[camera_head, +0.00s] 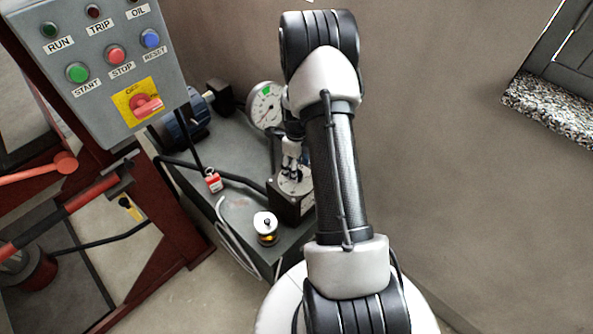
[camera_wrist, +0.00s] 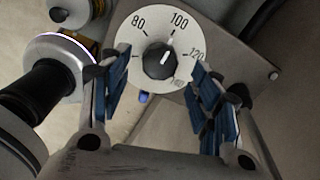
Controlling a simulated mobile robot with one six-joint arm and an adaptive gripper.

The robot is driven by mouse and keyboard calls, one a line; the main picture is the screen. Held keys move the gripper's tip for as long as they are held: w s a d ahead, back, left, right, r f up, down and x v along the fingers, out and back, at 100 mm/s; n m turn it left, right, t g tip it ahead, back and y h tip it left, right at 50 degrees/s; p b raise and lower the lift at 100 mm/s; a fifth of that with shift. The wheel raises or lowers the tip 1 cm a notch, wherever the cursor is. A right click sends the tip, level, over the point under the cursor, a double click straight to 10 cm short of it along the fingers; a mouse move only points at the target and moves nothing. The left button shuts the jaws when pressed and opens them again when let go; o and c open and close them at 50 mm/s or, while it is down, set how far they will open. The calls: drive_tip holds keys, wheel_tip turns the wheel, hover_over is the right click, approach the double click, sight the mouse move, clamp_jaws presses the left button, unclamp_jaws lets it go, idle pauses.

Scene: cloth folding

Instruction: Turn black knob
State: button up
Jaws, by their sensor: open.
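The black knob (camera_wrist: 160,61) sits at the centre of a round white dial (camera_wrist: 147,25) marked 80, 100 and 120 in the wrist view. A white pointer line shows on the knob. My gripper (camera_wrist: 157,82) is open, with one blue-padded finger on each side of the knob and clear space between each finger and the knob. In the head view my gripper (camera_head: 291,160) points down over the dial's block (camera_head: 290,205); my arm hides part of it, and the knob cannot be made out there.
A pressure gauge (camera_head: 265,105) stands just behind. A grey control box (camera_head: 105,65) with buttons and a red switch hangs at upper left. A filler cap (camera_head: 265,222), a red padlock (camera_head: 213,181) and a black hose (camera_head: 205,168) lie left of the block.

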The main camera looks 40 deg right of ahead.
wheel_tip(320, 180, up, 9)
drive_tip(key=shift+f, duration=0.1)
idle(0.4)
drive_tip(key=s+a+r+n+t, duration=0.1)
drive_tip(key=s+a+r+n, duration=0.1)
drive_tip(key=a+r+n, duration=0.6)
drive_tip(key=s+a+r+n+t, duration=0.1)
drive_tip(key=a+r+n, duration=0.45)
drive_tip(key=r, duration=0.55)
drive_tip(key=s+a+r+n+t, duration=0.1)
drive_tip(key=s+a+r+n, duration=0.2)
drive_tip(key=s+a+n, duration=0.3)
drive_tip(key=s+a+r+n+t, duration=0.1)
drive_tip(key=s+a+r+n, duration=0.3)
drive_tip(key=s+a+n, duration=0.3)
drive_tip(key=s+n, duration=0.4)
drive_tip(key=n, duration=0.1)
drive_tip(key=shift+s+a+t, duration=0.2)
drive_tip(key=shift+a+t, duration=0.1)
